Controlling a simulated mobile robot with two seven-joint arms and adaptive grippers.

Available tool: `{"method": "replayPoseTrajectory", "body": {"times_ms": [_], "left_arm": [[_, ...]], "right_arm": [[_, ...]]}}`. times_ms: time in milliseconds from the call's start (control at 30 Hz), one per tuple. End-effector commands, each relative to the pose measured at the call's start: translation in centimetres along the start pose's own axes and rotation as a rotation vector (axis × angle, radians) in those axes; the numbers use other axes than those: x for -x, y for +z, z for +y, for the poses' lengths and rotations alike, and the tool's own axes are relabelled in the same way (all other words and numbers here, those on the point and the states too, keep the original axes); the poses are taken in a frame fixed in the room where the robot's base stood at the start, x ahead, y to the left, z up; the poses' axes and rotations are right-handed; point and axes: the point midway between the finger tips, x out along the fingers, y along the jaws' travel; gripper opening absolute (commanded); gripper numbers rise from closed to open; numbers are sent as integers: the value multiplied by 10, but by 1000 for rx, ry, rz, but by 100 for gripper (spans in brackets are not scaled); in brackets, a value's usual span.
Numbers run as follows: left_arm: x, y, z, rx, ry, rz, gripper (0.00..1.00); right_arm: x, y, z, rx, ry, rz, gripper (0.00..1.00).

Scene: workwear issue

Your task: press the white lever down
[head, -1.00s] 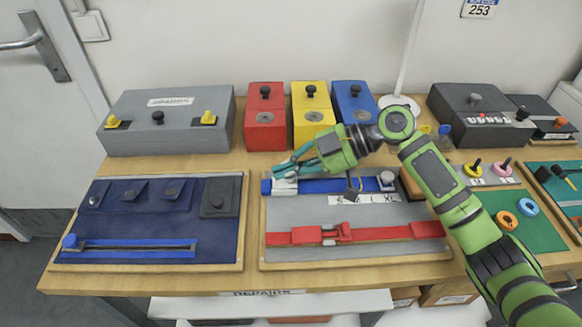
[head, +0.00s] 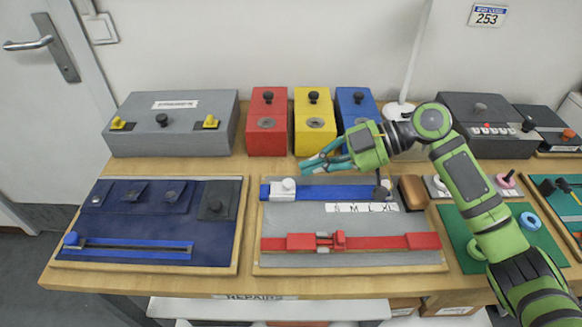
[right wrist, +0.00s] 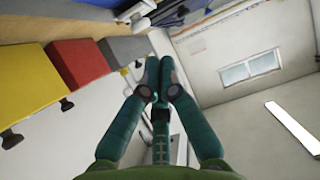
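The white lever (head: 284,189) is a small white piece with a rounded knob on top. It sits at the left end of the blue strap (head: 335,192) on the grey middle board (head: 290,222). It looks low and close to the strap, but its exact angle is too small to tell. My right gripper (head: 306,164) is just above and right of the lever in the head view, apart from it and empty. In the right wrist view its teal fingertips (right wrist: 159,78) meet. My left gripper is not in view.
A red strap (head: 350,242) crosses the same board. A dark blue board (head: 215,240) lies to the left. Red (head: 267,125), yellow (head: 315,125) and blue (head: 355,105) boxes with black knobs stand behind. A brown block (head: 413,191) is at the board's right.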

Motion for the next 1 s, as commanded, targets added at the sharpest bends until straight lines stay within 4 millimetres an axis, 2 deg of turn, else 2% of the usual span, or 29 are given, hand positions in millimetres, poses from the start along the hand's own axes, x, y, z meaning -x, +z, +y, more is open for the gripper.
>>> {"method": "replayPoseTrajectory", "body": {"times_ms": [33,100,300,767,867,1000], "left_arm": [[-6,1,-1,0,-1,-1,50],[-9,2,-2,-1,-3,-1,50],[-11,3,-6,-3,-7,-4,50],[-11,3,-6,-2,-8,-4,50],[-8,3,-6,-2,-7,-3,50],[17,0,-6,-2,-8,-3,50]], "right_arm": [[6,9,0,-1,3,-1,0],[15,14,0,0,1,-1,0],[28,21,-1,0,-1,1,0],[29,21,-1,1,-1,1,0],[31,18,-1,1,0,1,0],[42,-4,0,2,0,1,0]]}}
